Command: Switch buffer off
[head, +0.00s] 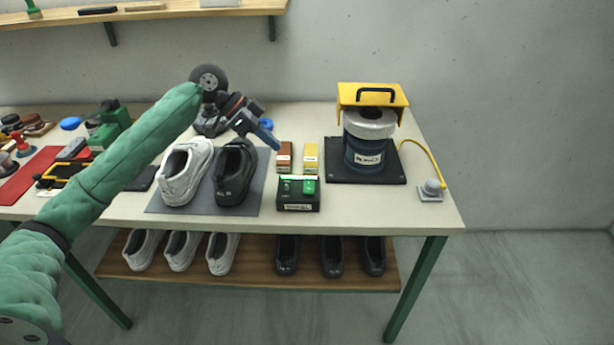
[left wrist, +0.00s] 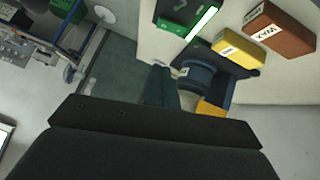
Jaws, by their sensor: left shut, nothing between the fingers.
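A round dark wheel (head: 210,77) on a grey base stands at the back of the table, partly behind my left arm; it looks like the buffer. A black box with a green top (head: 298,194) and a front label sits near the front edge; it also shows in the left wrist view (left wrist: 187,15), with a bright strip. I cannot tell whether it is the buffer's switch. My left gripper (head: 268,138) is shut and empty, above the table behind the black shoe, left of and farther back than the box. My right gripper is not in view.
A white shoe (head: 186,172) and a black shoe (head: 234,172) stand on a grey mat. Brown (head: 284,156) and yellow (head: 311,157) boxes stand behind the green-topped box. A blue drum machine (head: 366,155) under a yellow hood (head: 372,95) stands right. A grey knob unit (head: 432,189) has a yellow cable.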

